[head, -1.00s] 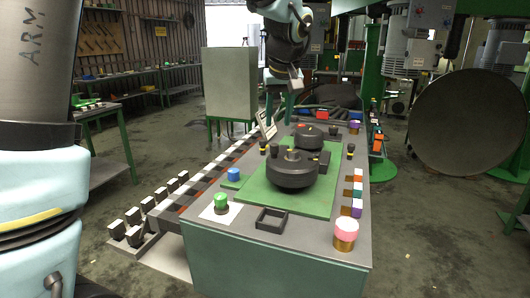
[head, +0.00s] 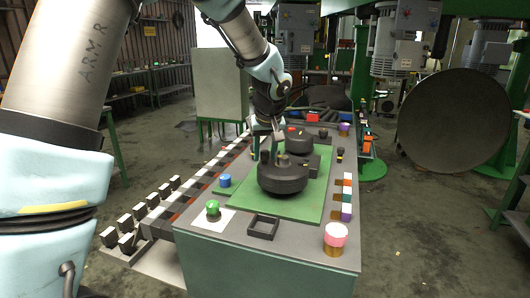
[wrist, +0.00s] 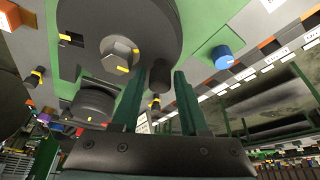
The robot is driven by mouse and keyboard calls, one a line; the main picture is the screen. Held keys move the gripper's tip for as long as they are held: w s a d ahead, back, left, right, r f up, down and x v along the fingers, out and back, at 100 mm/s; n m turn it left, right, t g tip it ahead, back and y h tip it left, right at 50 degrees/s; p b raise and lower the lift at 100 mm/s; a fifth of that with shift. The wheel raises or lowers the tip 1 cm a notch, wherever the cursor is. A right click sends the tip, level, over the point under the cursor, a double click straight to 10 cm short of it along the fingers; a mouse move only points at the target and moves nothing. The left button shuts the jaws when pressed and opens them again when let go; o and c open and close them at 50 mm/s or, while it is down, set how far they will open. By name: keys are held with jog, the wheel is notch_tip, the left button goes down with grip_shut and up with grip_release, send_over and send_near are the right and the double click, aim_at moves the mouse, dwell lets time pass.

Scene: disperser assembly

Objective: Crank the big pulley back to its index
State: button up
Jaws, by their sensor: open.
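The big pulley (head: 283,181) is a dark round disc on the green plate (head: 322,196). It fills the upper left of the wrist view (wrist: 88,28), with a grey hex hub (wrist: 119,55) bearing yellow marks. A dark round crank peg (wrist: 160,77) stands near its rim. My gripper (head: 266,152) is over the far left side of the big pulley, pointing down. In the wrist view my gripper (wrist: 158,92) is open, its two green fingers apart, with the peg appearing between their tips. I cannot tell whether either finger touches the peg.
The small pulley (head: 298,143) sits behind the big one. A blue knob (head: 225,181), a green button (head: 213,208) and a black square frame (head: 263,227) lie left and in front. Coloured blocks and a pink-topped cylinder (head: 335,235) line the right edge.

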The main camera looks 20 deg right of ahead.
grip_shut()
dwell(1.3)
